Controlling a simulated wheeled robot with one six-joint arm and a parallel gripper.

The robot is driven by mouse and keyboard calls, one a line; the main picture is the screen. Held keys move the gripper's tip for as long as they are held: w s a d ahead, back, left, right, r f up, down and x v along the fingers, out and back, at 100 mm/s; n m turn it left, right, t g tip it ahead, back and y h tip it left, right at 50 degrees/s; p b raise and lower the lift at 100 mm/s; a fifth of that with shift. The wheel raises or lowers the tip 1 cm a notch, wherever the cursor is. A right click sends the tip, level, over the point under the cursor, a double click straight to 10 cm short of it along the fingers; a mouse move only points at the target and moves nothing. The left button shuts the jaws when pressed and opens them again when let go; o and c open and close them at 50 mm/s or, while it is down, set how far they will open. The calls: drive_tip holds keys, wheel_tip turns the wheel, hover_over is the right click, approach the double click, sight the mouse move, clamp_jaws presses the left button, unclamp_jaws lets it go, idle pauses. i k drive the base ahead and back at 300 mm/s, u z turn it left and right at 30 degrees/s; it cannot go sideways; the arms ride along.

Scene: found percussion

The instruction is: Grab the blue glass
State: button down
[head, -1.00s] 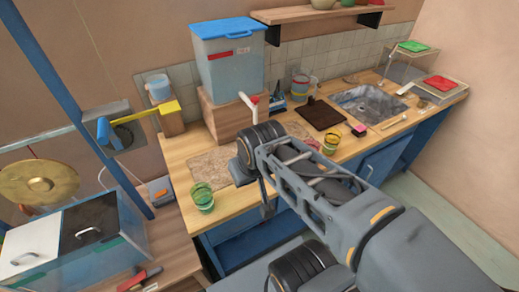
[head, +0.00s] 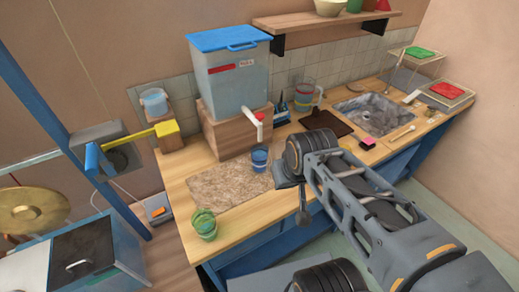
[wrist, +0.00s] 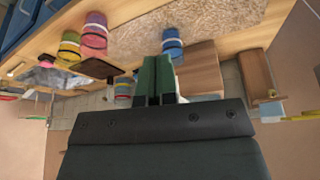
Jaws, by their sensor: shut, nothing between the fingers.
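The blue glass (head: 260,158) stands on the wooden worktop near the tap of the big container, at the mat's right end. It also shows in the wrist view (wrist: 172,43), just beyond my fingertips and slightly right of them. My gripper (wrist: 157,62) is shut and empty, its dark green fingers close together. The fingers and the glass look apart, but the exact gap is hard to tell. In the head view my arm is right of the glass and does not cover it.
A green glass (head: 204,224) stands at the worktop's front left. Yellow (wrist: 69,48) and pink (wrist: 94,35) glasses stand to the left in the wrist view. The container (head: 232,85) on its wooden block (head: 222,132) rises behind the blue glass. The mat (head: 228,186) is bare.

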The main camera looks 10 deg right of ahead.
sight(260, 151)
drive_tip(key=i, duration=0.15)
drive_tip(key=k, duration=0.45)
drive_tip(key=z, duration=1.6)
drive_tip(key=i, duration=0.6)
drive_tip(key=u, duration=3.95)
